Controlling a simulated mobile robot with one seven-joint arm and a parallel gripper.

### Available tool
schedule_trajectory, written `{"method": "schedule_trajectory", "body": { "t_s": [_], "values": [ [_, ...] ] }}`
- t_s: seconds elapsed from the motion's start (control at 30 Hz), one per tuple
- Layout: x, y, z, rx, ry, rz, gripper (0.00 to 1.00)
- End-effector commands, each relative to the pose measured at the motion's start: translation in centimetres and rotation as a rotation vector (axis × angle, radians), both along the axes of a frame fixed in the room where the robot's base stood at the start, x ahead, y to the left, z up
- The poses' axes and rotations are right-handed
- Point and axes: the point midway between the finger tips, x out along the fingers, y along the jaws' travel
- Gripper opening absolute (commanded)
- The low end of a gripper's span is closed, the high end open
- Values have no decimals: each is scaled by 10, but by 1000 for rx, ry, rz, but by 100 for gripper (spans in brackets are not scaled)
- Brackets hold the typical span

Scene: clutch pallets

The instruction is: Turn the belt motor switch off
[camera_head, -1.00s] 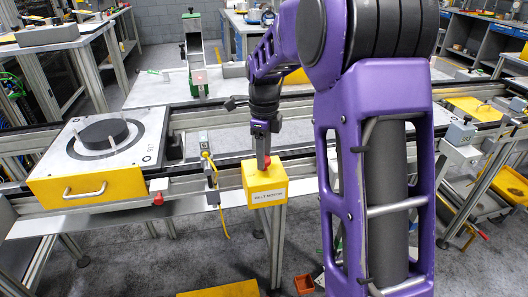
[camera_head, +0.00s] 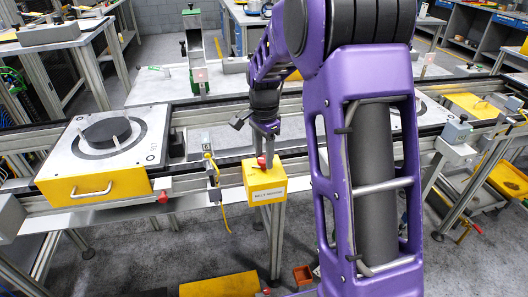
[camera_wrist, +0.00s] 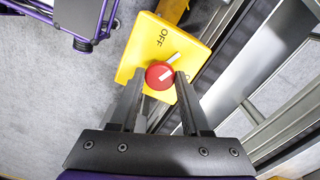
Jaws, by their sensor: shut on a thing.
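The belt motor switch is a yellow box (camera_head: 265,186) with a "BELT MOTOR" label on its front, mounted at the front rail of the conveyor. A round red knob (camera_wrist: 160,75) with a white stripe sits on its top face. In the wrist view the word "OFF" (camera_wrist: 163,38) shows on the yellow face beyond the knob. The white stripe slants up and to the right, with a second white mark at the knob's edge. My gripper (camera_wrist: 159,76) is shut on the red knob, one finger on each side. It also shows from above in the head view (camera_head: 268,150).
A pallet with a yellow front (camera_head: 95,187) and a dark disc stands on the belt at the left. A grey device with a yellow cable (camera_head: 212,170) hangs on the rail just left of the switch. A yellow bin (camera_head: 508,181) stands at the far right.

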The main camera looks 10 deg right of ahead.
Motion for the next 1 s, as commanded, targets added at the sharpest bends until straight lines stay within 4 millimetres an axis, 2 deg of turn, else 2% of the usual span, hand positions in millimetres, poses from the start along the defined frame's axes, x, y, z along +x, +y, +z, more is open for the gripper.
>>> {"method": "schedule_trajectory", "body": {
  "t_s": [0.2, 0.5, 1.0],
  "values": [
    [0, 0, 1, 0, -1, 179, 0],
    [0, 0, 1, 0, -1, 349, 0],
    [0, 0, 0, 1, -1, 423, 0]
  ]
}}
